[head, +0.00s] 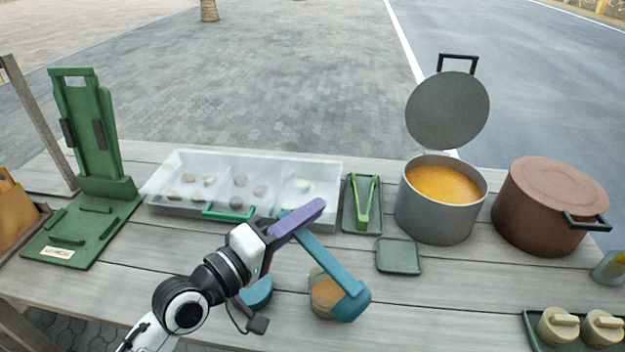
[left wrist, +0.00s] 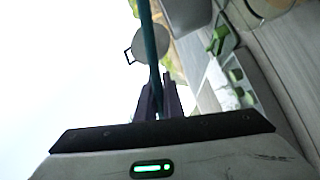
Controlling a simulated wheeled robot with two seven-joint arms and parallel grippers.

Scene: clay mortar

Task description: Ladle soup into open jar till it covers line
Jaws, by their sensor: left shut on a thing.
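My left gripper (head: 298,217), with purple fingers, is shut on the teal handle of a ladle (head: 325,262). The handle also shows between the fingers in the left wrist view (left wrist: 150,45). The ladle's teal bowl hangs low at the near middle of the table, overlapping a round jar (head: 322,292) with a tan-brown inside; whether they touch is unclear. The bowl's contents and any line on the jar cannot be made out. A blue round piece (head: 257,293) lies left of the jar, partly behind my arm. A grey pot (head: 437,218) holds orange soup (head: 443,183), its lid (head: 447,110) raised. My right gripper is out of view.
A brown lidded pot (head: 550,205) stands right of the grey pot. A clear compartment tray (head: 170,200), green tongs (head: 366,205) and a square green dish (head: 399,256) lie behind the ladle. A green stand (head: 90,150) is left; cream lidded jars (head: 557,326) are near right.

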